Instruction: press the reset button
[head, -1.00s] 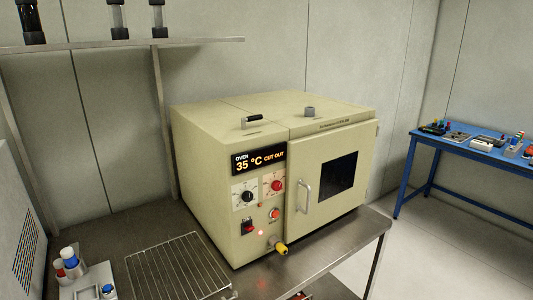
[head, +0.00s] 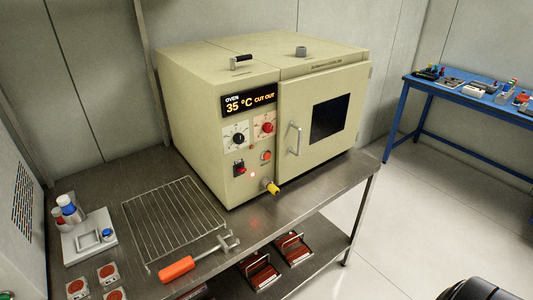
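The cream oven (head: 216,108) stands on the steel bench with its door shut. Its display (head: 249,103) reads "OVEN 35 °C CUT OUT". An orange-red round button (head: 265,155) sits low on the panel, below the red knob (head: 264,127); its label is too small to read, so I cannot tell for sure that it is the reset button. A red switch (head: 239,168) is to its lower left, and a small red light glows between them, lower down. Neither of my grippers shows in the head view.
A yellow-tipped fitting (head: 271,187) juts out below the button. The door handle (head: 294,138) sticks out to its right. On the bench (head: 185,172) lie a wire rack (head: 172,220) and an orange-handled tool (head: 177,269). A blue table (head: 455,96) stands at the right.

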